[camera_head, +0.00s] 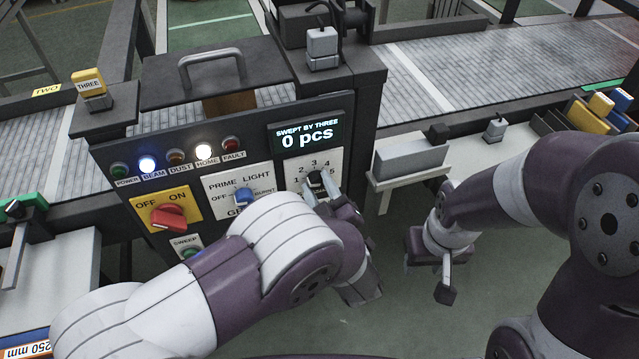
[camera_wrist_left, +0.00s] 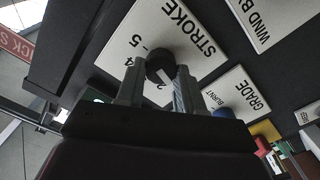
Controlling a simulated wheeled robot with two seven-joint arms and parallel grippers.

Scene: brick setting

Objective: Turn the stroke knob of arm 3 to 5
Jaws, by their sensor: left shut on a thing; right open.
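The stroke knob (camera_head: 316,178) is a small black knob on a white plate (camera_head: 294,172) numbered in an arc, at the right of the dark control panel. In the left wrist view the plate reads STROKE (camera_wrist_left: 190,32), and the black knob (camera_wrist_left: 161,64) sits between my two fingers. My left gripper (camera_head: 322,188) is shut on the knob; its arm hides part of the plate. I cannot tell which number the knob points at. My right gripper (camera_head: 432,277) is open and empty, low and right of the panel.
The panel display (camera_head: 307,135) reads "SWEPT BY THREE 0 pcs". A red switch (camera_head: 168,216), a blue knob (camera_head: 243,196) and a green sweep button (camera_head: 190,254) are left of the stroke plate. A yellow THREE block (camera_head: 89,83) tops the left post. A grey box (camera_head: 410,157) stands right.

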